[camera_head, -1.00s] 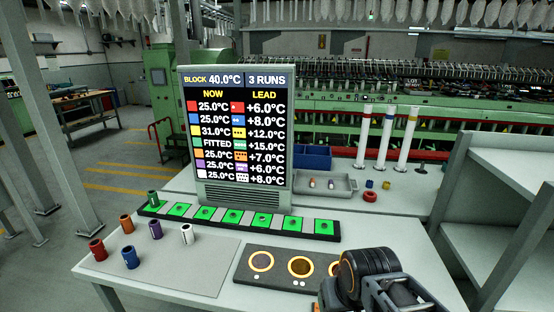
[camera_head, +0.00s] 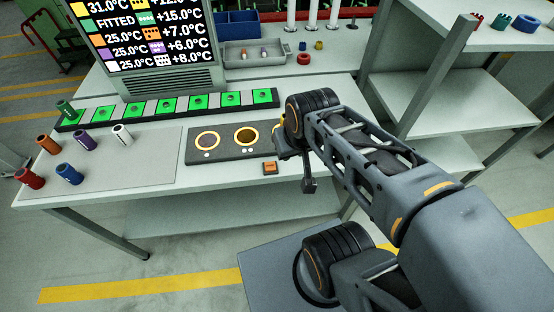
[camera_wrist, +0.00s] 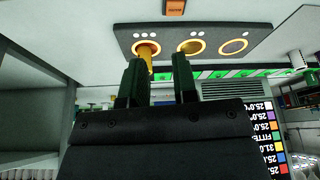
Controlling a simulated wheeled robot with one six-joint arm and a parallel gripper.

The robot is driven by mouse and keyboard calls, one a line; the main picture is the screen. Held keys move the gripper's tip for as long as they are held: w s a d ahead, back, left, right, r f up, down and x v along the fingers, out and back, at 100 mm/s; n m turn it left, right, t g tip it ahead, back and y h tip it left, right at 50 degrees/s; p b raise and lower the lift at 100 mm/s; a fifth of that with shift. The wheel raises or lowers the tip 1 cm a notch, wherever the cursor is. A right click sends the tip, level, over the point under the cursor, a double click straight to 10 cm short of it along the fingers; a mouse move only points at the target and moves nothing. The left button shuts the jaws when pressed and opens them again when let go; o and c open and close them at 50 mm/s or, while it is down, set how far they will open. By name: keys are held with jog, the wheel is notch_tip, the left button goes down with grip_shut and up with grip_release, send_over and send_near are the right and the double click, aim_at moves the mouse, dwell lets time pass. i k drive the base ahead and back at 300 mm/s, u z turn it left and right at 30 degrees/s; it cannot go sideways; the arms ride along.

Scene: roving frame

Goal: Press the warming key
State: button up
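A small square orange key (camera_head: 270,167) lies on the table in front of the dark warming block (camera_head: 196,157); its marking is too small to read. It also shows at the top edge of the wrist view (camera_wrist: 174,7), where the scene is upside down. The block has three ringed wells. A yellow tube (camera_wrist: 147,60) stands in the well marked with three dots. My gripper (camera_wrist: 160,62) has its two dark green fingers apart with nothing between them. The yellow tube shows beyond one finger. In the head view my arm hides most of the gripper, just right of the key.
The display (camera_head: 155,35) stands behind a row of green pads (camera_head: 167,104). Red, blue, orange, purple and white tubes stand on a grey mat (camera_head: 107,167) at left. A grey tray (camera_head: 255,54) is behind. Shelves (camera_head: 440,75) stand at right. Table around the key's left is clear.

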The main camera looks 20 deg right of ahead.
aim_at(269, 165)
jog(key=z, duration=1.15)
jog(key=k, duration=0.65)
jog(key=u, duration=1.1)
jog(key=i, duration=0.5)
jog(key=u, duration=0.05)
